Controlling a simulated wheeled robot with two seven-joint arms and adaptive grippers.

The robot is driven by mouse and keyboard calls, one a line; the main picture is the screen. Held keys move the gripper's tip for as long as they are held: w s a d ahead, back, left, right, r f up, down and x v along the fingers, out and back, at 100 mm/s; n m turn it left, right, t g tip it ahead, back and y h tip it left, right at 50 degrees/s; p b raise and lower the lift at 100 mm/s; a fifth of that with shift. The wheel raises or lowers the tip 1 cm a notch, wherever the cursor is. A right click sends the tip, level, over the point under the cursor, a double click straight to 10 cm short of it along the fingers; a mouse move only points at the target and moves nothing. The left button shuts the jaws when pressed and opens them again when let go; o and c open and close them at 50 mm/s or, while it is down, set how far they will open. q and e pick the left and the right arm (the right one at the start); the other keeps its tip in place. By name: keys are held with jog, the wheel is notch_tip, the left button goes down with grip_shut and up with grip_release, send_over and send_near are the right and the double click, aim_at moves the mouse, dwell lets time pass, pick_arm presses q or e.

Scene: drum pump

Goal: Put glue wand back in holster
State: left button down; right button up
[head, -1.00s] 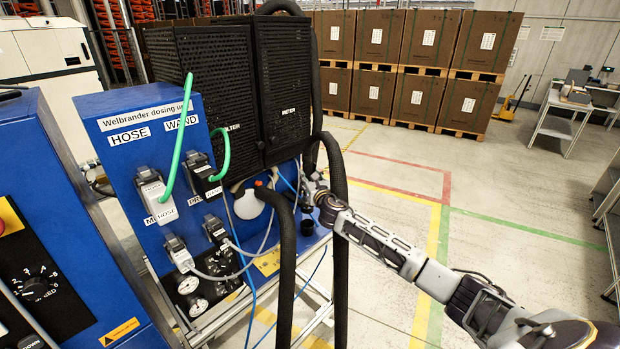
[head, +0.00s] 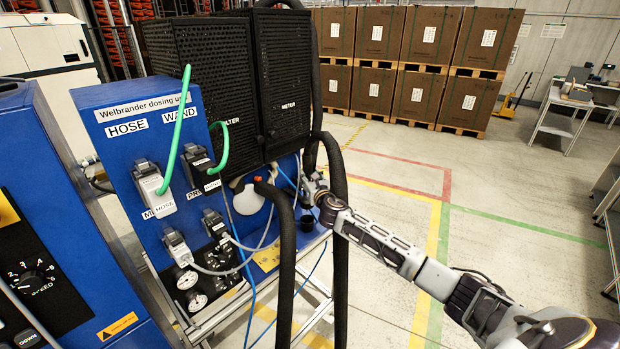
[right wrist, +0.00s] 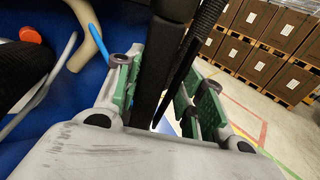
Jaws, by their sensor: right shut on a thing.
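I cannot make out the wand clearly in the head view. A small black cup (head: 307,223), possibly the holster, is on the blue unit just below the gripper. My left gripper is not in view.
A blue panel (head: 112,165) with plugs and green cables stands left, with black mesh cabinets (head: 228,90) behind. The floor to the right is open.

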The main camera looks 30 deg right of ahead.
jog(key=shift+r, duration=0.15)
jog(key=o, duration=0.8)
jog(key=shift+f, duration=0.2)
jog(key=shift+c, duration=0.2)
jog(key=shift+s+r, duration=0.1)
jog(key=shift+s, duration=0.1)
jog(key=s+a+p, duration=0.1)
jog(key=s+p, duration=0.3)
jog(key=s, duration=0.6)
jog(key=shift+s+a+r, duration=0.25)
jog(key=shift+a, duration=0.1)
dwell(1.3)
dwell(0.6)
